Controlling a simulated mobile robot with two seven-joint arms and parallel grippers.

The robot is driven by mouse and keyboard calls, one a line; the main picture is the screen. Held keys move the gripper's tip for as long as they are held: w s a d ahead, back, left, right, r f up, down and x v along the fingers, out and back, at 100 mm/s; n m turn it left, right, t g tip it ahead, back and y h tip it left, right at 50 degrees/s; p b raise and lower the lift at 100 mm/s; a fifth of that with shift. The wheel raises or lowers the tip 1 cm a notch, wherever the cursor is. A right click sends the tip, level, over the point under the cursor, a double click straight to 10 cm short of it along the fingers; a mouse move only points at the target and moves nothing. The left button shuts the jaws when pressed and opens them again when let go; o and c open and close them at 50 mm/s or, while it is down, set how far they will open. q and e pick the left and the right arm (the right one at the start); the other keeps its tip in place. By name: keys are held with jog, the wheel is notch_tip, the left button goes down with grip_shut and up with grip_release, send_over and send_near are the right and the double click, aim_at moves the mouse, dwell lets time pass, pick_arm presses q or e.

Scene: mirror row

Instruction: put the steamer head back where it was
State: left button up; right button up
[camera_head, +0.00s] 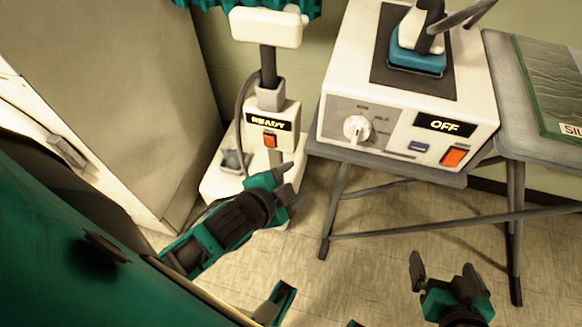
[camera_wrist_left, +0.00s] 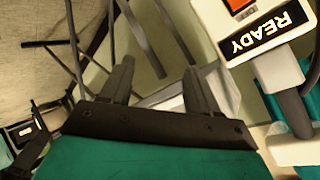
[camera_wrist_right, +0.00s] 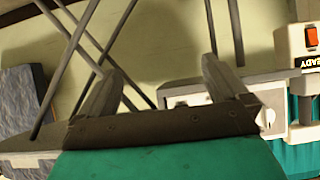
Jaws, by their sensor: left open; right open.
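The steamer is a white stand with a lit READY panel (camera_head: 270,123) and an orange switch. A white block that looks like the steamer head (camera_head: 265,27) sits at the top of its dark pole (camera_head: 268,66). A grey hose (camera_head: 240,105) curves up beside the pole. In the left wrist view, the READY panel (camera_wrist_left: 258,34) is at upper right and the white block (camera_wrist_left: 300,148) at lower right. My left gripper (camera_head: 287,187) is open and empty, in front of the stand below the panel. My right gripper (camera_head: 445,277) is open and empty, low in front of the table.
A white iron station (camera_head: 340,105) reading OFF, with a blue iron (camera_head: 418,50) on top, stands on a grey folding-leg table. A green-edged board (camera_head: 550,90) lies at right. A pale cabinet (camera_head: 110,80) is at left. Teal cloth (camera_head: 310,8) hangs above the steamer.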

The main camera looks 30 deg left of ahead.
pick_arm(q)
jog(key=n, duration=0.2)
jog(key=s+d+f+n+h, duration=0.1)
jog(key=n, duration=0.4)
jog(key=shift+s+d+f+n+h, duration=0.2)
jog(key=shift+s+f+n+h, duration=0.1)
jog(key=shift+s+f+h, duration=0.1)
